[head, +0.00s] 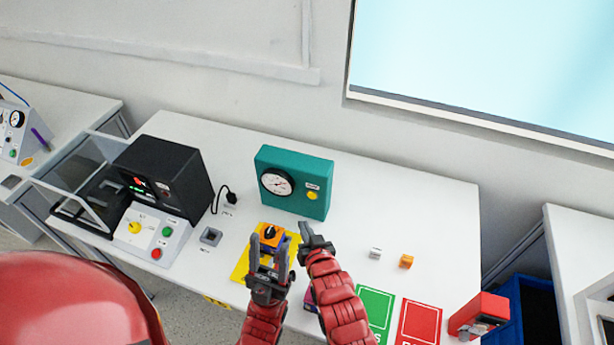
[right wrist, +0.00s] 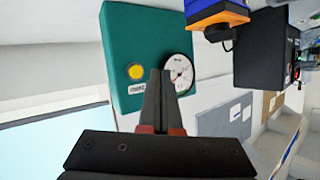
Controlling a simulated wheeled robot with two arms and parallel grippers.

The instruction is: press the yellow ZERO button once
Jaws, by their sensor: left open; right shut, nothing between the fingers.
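A teal box (head: 300,165) stands on the white table with a round white gauge (head: 277,181) and a round yellow button (head: 312,196) beside a small label on its front. The button also shows in the right wrist view (right wrist: 135,71), next to my fingertips in the picture. My right gripper (head: 309,230) is shut and empty, in front of the box; in the right wrist view its fingers (right wrist: 160,76) overlap the box face between button and gauge. My left gripper (head: 267,250) is open, by an orange-and-blue block with a black knob (head: 269,234); contact is unclear.
A yellow mat (head: 240,270) lies under the block. A black machine (head: 165,180) with a control panel (head: 146,238) stands left. Green (head: 376,307) and red (head: 419,322) cards lie at the front.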

